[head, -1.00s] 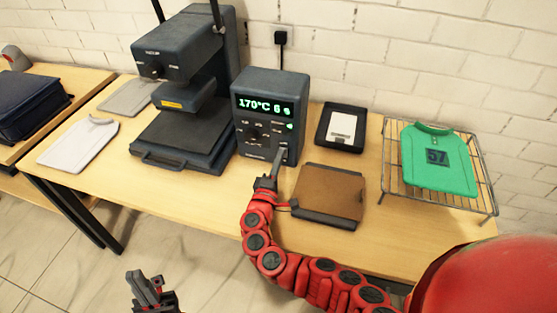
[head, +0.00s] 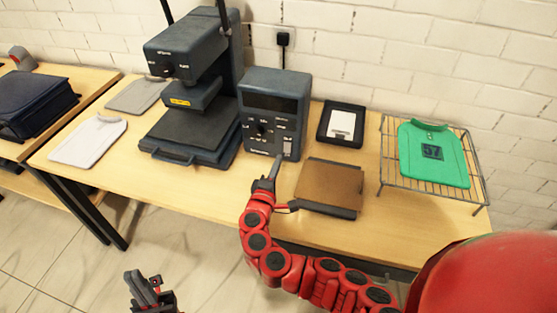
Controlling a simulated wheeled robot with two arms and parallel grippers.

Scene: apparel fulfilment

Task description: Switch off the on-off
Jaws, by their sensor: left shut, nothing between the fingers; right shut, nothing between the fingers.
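The dark control box (head: 272,100) stands on the table beside the heat press (head: 192,110). Its display (head: 270,103) is dark. The on-off switch (head: 287,147) is a light rocker at the lower right of its front panel. My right gripper (head: 276,163) is shut and empty, its tips just below the switch at the foot of the box; I cannot tell whether they touch it. My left gripper (head: 146,280) is shut and empty, low in the view in front of the table.
A brown pad (head: 328,184) lies right of my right gripper. A black tray with a white card (head: 341,125) is behind it. A green shirt (head: 433,152) lies on a wire rack (head: 386,172). A light shirt (head: 88,141) lies at the left. A plug (head: 283,39) is in the wall.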

